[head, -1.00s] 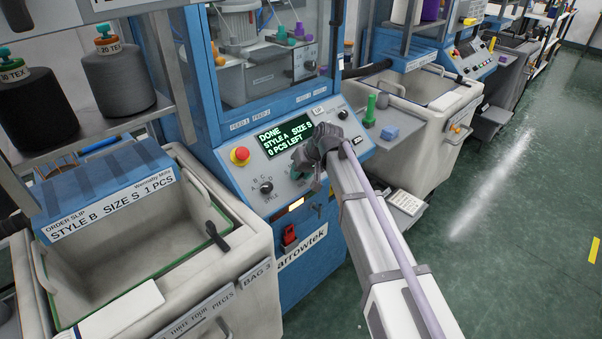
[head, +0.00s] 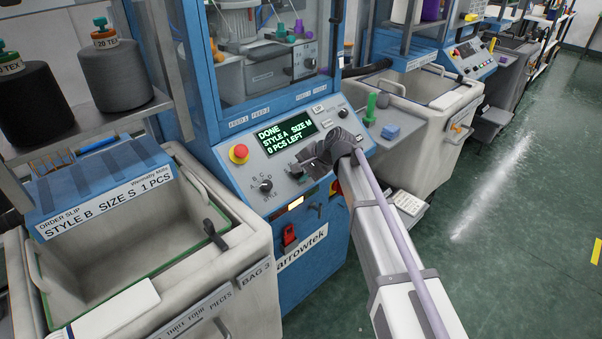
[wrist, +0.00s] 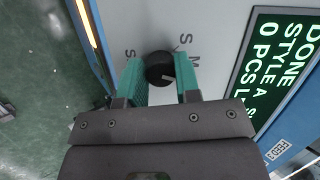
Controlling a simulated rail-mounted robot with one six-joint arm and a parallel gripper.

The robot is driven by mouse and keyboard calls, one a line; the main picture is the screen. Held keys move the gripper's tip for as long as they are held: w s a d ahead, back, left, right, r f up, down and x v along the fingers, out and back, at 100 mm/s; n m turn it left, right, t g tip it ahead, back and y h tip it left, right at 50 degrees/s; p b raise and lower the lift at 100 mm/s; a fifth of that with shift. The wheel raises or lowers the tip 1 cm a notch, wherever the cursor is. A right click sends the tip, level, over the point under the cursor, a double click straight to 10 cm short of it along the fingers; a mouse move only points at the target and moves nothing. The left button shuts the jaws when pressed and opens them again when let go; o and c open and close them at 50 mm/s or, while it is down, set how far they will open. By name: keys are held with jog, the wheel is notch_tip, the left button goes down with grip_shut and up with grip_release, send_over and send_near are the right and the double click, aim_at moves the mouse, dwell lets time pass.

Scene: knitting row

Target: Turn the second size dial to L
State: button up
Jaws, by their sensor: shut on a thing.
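The size dial (wrist: 159,67) is a round black knob with a short white mark, on the grey panel in the wrist view. My gripper (wrist: 160,80) has its two green fingers on either side of the dial and is shut on it. Letters, including S and M, are printed around the dial. In the head view my gripper (head: 303,167) is at the panel below the display and mostly hides the dial. The display (head: 286,133) reads "DONE, STYLE A, SIZE M, 0 PCS LEFT".
The style dial (head: 265,187) and a red emergency button (head: 239,153) are left of my gripper. A red switch (head: 289,234) is lower on the blue machine. A bin (head: 150,250) with an order slip reading "STYLE B SIZE S 1 PCS" stands at left.

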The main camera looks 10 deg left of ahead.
jog(key=m+t+b, duration=0.1)
jog(key=m, duration=0.4)
jog(key=shift+y, duration=0.4)
jog(key=shift+m, duration=0.4)
jog(key=o, duration=0.9)
jog(key=shift+r, duration=0.1)
jog(key=p+v, duration=0.7)
jog(key=v, duration=0.3)
jog(key=shift+s+d+r, duration=0.15)
jog(key=shift+s+d, duration=0.05)
jog(key=shift+d, duration=0.1)
